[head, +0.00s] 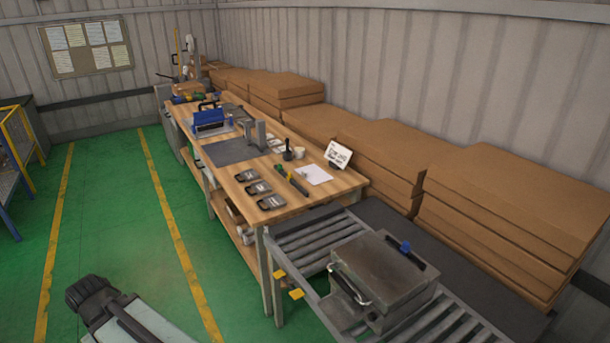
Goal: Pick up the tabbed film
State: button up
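Three small grey flat pieces with pale labels lie in a row near the front edge of the wooden workbench (222,180): a far one (246,175), a middle one (257,187) and a near one (271,202). I cannot tell at this size whether any of them is the tabbed film. The dark end of my arm, seemingly my gripper (88,293), is low at the bottom left, over the green floor and well apart from the bench. Its fingers cannot be made out, and I see nothing held in it.
A roller conveyor (310,235) with a grey metal case (385,270) adjoins the bench's near end. The bench also holds a dark mat (228,152), a blue device (208,121), a white paper (313,174) and a sign (338,155). Cardboard stacks line the wall. The green floor left of the bench is clear.

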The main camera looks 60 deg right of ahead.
aim_at(313, 173)
jog(key=i, duration=2.35)
jog(key=z, duration=2.05)
jog(key=i, duration=1.5)
jog(key=u, duration=0.1)
